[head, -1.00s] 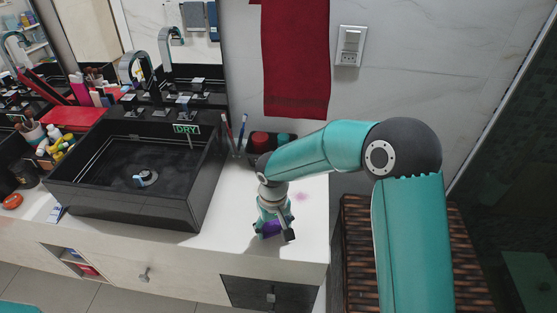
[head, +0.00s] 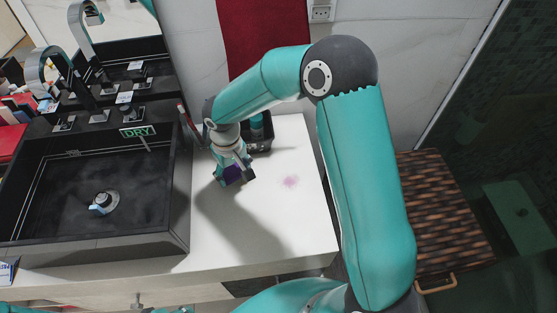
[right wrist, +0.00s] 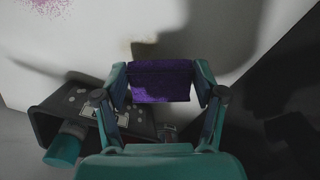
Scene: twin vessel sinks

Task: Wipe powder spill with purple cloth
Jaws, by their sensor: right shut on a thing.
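The purple cloth (right wrist: 161,82) is a folded block between the two fingers of my right gripper (right wrist: 160,85) in the right wrist view. In the head view my right gripper (head: 234,177) points down over the white counter (head: 262,222), beside the black sink, with the cloth (head: 232,174) partly hidden by its fingers. Whether the cloth touches the counter is hard to tell. The pink powder spill (head: 290,182) lies on the counter to the right of the gripper. It also shows at the top left of the right wrist view (right wrist: 45,6). My left gripper is not in view.
The black vessel sink (head: 95,185) with a DRY sign (head: 137,131) stands left of the gripper. A dark bin (right wrist: 66,115) with a teal-capped item sits behind it against the wall. A red towel (head: 263,38) hangs above. The counter around the spill is clear.

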